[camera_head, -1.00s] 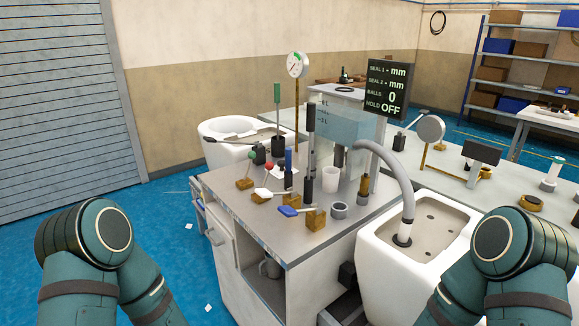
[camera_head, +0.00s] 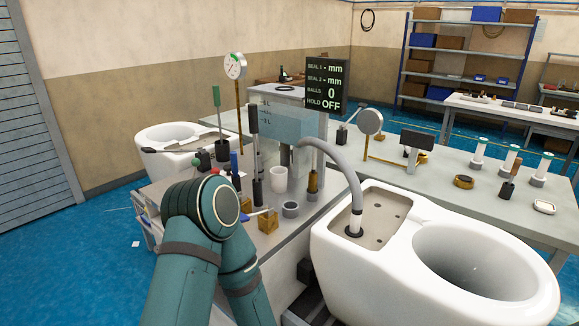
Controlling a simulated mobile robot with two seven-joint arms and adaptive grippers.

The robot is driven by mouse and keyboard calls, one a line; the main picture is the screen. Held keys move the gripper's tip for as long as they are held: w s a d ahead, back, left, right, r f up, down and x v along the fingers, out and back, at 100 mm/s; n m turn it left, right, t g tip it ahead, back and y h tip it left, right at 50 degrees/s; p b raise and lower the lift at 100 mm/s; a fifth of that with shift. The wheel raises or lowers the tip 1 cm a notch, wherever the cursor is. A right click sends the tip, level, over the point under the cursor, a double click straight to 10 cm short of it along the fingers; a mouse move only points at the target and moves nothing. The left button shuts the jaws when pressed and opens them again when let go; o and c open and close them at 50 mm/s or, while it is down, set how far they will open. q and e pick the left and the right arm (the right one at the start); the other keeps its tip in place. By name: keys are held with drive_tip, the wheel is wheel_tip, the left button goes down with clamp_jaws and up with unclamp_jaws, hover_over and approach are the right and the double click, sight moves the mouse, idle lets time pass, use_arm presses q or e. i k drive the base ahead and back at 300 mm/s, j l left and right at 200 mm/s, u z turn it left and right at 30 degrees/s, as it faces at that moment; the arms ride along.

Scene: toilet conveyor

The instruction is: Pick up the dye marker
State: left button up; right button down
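A slim upright item with a blue upper part (camera_head: 235,165) stands in a dark holder on the bench; it may be the dye marker, but I cannot read any label. My arm's elbow covers the bench's front left part, just below and left of it. Neither of my grippers shows in the picture, so their distance to it cannot be told.
A white cup (camera_head: 278,178), a tall black-handled tool (camera_head: 254,150) and a green-handled tool (camera_head: 217,108) stand nearby. A white toilet (camera_head: 470,220) with a grey hose (camera_head: 341,160) fills the right.

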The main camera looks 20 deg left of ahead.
sight(233, 156)
drive_tip(key=j+z, duration=0.45)
drive_tip(key=k+j+z, duration=0.1)
drive_tip(key=j+z, duration=0.3)
drive_tip(key=k+j+z, duration=0.25)
drive_tip(key=j, duration=0.2)
drive_tip(key=k+j+z, duration=0.1)
drive_tip(key=j+z, duration=0.15)
drive_tip(key=j, duration=0.15)
drive_tip(key=k+j+z, duration=0.1)
drive_tip(key=k+j, duration=0.15)
drive_tip(key=j, duration=0.15)
drive_tip(key=k+j, duration=0.3)
drive_tip(key=i+j+z, duration=0.05)
drive_tip(key=j, duration=0.1)
